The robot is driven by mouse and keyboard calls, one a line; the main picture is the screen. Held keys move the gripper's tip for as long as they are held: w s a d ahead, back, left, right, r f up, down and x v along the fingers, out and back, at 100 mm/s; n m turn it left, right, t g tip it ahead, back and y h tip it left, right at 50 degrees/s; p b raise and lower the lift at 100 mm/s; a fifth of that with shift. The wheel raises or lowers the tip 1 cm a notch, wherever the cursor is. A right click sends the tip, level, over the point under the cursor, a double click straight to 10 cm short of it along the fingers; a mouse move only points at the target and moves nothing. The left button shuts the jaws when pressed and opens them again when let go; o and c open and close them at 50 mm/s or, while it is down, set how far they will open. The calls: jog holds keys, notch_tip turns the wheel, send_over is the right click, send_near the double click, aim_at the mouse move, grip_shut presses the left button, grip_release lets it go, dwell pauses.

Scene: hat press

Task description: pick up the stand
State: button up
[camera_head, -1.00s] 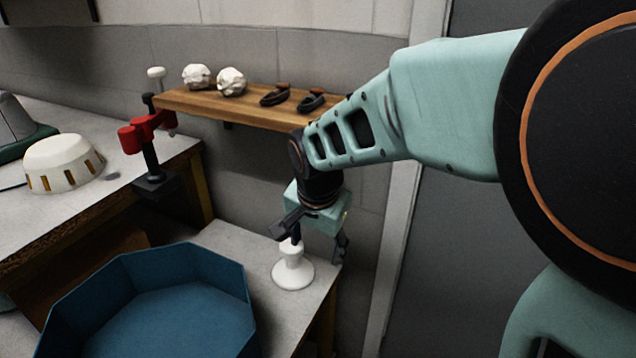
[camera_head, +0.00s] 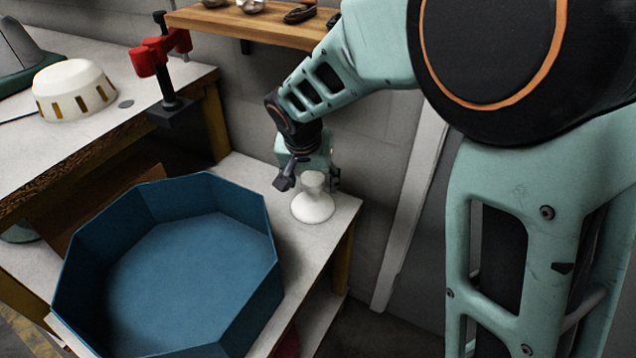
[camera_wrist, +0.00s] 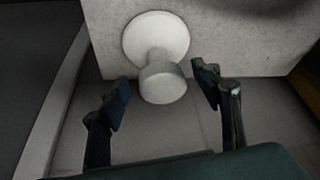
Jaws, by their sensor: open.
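The white stand (camera_head: 313,204) stands upright on the lower bench top, near its right corner. It has a round flared base, a narrow neck and a wider knob on top. My gripper (camera_head: 308,180) is at the stand's upper part in the head view. In the wrist view the stand (camera_wrist: 160,60) shows with its knob near the opening between the two dark fingers of my gripper (camera_wrist: 163,97). The fingers are spread, with a gap on each side of the knob, and hold nothing.
A large blue octagonal bin (camera_head: 262,262) sits left of the stand. A red clamp (camera_head: 158,52) and a white slotted dome (camera_head: 75,90) are on the higher bench (camera_head: 60,140). A wooden shelf (camera_head: 255,27) is on the wall behind. A grey wall lies beyond the bench's right edge.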

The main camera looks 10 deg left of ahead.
aim_at(313, 205)
jog(key=b+x, duration=0.1)
jog(key=x, duration=0.2)
jog(key=shift+f, duration=0.2)
jog(key=c, duration=1.2)
jog(key=shift+r, duration=0.1)
jog(key=shift+c, duration=0.2)
jog(key=shift+r, duration=0.1)
